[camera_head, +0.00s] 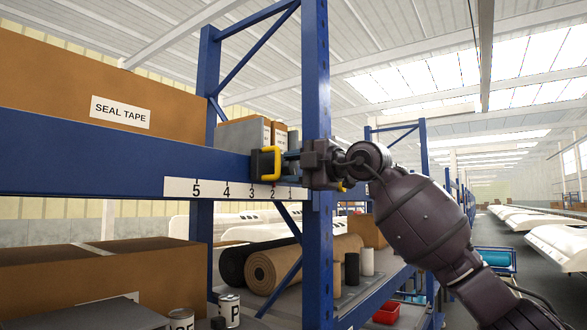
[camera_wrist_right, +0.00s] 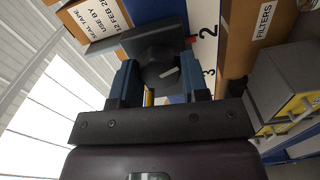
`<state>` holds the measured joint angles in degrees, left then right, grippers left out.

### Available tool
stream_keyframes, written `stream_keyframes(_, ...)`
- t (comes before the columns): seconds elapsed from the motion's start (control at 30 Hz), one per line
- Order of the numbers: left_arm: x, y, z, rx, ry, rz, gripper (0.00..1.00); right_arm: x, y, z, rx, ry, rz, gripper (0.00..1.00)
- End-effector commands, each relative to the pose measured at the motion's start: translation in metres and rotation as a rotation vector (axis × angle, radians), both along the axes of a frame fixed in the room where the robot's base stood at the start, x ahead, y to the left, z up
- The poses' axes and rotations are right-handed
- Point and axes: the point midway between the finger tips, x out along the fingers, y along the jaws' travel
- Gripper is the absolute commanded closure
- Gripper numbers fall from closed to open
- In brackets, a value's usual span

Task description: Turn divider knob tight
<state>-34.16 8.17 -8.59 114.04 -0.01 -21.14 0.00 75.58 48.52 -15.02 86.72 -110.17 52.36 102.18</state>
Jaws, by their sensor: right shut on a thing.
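The divider's knob (camera_wrist_right: 163,74) is dark and round, with a pale mark on its face. It sits between the two blue-padded fingers of my right gripper (camera_wrist_right: 160,80) in the wrist view. A dark grey block (camera_wrist_right: 155,38) of the divider is behind it. In the head view my right gripper (camera_head: 289,161) reaches from the right to the front of the blue beam, beside a yellow bracket (camera_head: 267,163). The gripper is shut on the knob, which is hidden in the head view. My left gripper is out of view.
A white number strip (camera_head: 220,188) runs along the blue shelf beam (camera_head: 120,155). A blue upright (camera_head: 317,80) stands close to my right gripper. A seal tape carton (camera_head: 60,75) and grey boxes (camera_head: 240,133) are above; rolls (camera_head: 275,268) and cans (camera_head: 229,309) are below.

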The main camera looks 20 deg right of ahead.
Motion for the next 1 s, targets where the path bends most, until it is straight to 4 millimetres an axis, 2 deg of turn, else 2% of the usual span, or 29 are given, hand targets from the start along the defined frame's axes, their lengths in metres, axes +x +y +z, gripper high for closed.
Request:
stream_keyframes(0.2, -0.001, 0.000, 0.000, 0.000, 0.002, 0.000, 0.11, 0.000, -0.001, 0.001, 0.000, -0.002, -0.001, 0.82)
stream_keyframes(0.23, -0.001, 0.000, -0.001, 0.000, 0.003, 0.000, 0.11, 0.000, -0.001, 0.001, 0.000, -0.002, -0.001, 0.54)
stream_keyframes(0.37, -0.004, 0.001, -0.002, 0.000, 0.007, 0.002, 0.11, 0.000, 0.000, 0.001, 0.000, -0.001, -0.001, 0.34)
stream_keyframes(0.77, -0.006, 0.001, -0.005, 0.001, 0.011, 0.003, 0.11, -0.005, -0.005, -0.001, -0.001, -0.002, -0.001, 0.33)
stream_keyframes(1.0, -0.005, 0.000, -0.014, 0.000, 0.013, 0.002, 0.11, -0.034, -0.029, -0.003, -0.003, -0.002, -0.003, 0.33)
